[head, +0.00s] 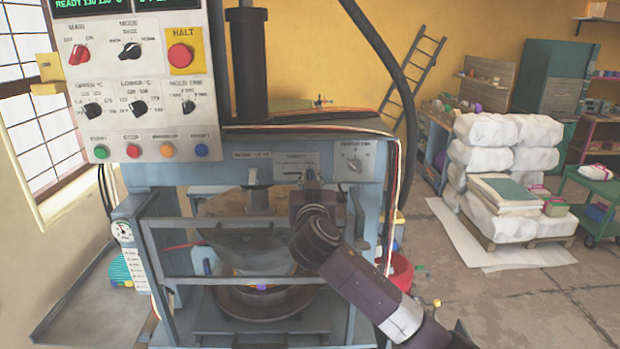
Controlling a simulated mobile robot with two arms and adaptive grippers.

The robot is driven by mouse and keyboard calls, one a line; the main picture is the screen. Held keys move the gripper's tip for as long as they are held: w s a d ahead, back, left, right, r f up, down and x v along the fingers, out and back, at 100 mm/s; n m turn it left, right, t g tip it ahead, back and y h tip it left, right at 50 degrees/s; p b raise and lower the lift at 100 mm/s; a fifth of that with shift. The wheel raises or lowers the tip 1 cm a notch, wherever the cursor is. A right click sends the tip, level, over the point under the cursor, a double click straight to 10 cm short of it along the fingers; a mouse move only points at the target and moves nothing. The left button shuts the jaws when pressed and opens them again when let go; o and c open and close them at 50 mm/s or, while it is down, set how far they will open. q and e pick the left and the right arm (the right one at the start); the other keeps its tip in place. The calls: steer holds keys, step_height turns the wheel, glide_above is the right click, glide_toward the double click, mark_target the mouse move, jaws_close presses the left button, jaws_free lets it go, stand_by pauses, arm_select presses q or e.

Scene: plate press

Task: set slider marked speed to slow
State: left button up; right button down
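A small plate with a dark slot (287,172) sits on the blue-grey front beam of the press. It looks like a slider, but its label is too small to read and its knob is not clear. My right gripper (312,181) is raised at the right end of this plate and covers part of it. Its fingertips are at or very near the plate; I cannot tell whether they touch. Their opening is hidden by the gripper's own body. My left gripper is not in view.
A rotary knob (354,164) is on the beam just right of my gripper. The white control box (140,80) with knobs and buttons hangs at upper left. Guard bars (230,281) cross the press opening below. Cables run down the press's right side.

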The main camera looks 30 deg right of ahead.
stand_by(0.3)
steer(key=shift+w+a+f, duration=0.1)
steer(key=shift+a, duration=0.1)
steer(key=shift+w+a+b, duration=0.35)
steer(key=shift+a, duration=0.25)
steer(key=shift+w+a+b, duration=0.3)
steer(key=shift+a+b, duration=0.05)
steer(key=shift+a, duration=0.2)
steer(key=shift+w+a, duration=0.25)
steer(key=shift+a, duration=0.1)
steer(key=shift+s+d, duration=0.1)
steer(key=shift+d, duration=0.05)
steer(key=c, duration=2)
jaws_free()
